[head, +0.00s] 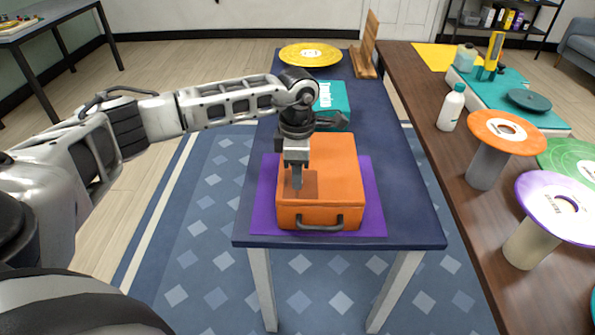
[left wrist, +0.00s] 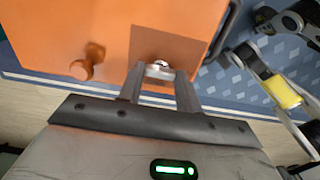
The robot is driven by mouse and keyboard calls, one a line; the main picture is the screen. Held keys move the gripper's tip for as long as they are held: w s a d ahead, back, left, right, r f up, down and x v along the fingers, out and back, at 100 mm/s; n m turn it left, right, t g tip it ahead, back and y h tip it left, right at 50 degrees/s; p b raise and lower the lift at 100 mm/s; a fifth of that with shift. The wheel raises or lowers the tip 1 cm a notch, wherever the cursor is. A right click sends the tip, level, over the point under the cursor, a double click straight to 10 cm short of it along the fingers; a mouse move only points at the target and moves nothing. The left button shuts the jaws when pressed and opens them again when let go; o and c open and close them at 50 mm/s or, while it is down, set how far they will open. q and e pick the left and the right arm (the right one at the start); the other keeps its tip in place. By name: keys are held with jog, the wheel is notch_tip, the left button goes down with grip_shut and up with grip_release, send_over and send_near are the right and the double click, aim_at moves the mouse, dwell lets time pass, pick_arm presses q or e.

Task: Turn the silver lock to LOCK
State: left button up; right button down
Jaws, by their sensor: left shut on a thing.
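An orange box (head: 340,180) with a dark front handle (head: 318,223) lies on a purple mat (head: 374,200) on the dark blue table. My left gripper (head: 297,184) points down over the left part of the box lid. In the left wrist view, the gripper (left wrist: 160,76) is shut on the small silver lock (left wrist: 160,65) at the face of the orange box (left wrist: 150,30). The fingers cover much of the lock, and I cannot read its setting or any LOCK marking. An orange knob (left wrist: 83,68) stands on the box beside the lock.
A teal case (head: 333,98) stands behind the box, with a yellow disc (head: 311,55) and a wooden stand (head: 366,50) beyond. The brown bench (head: 450,170) at right holds a white bottle (head: 452,108) and several discs on pedestals. The table's right front is clear.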

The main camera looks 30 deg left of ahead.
dwell(0.4)
pick_arm(q)
jog(key=o, duration=1)
jog(key=shift+r, duration=0.1)
notch_tip(320, 180, up, 16)
jog(key=shift+d, duration=0.1)
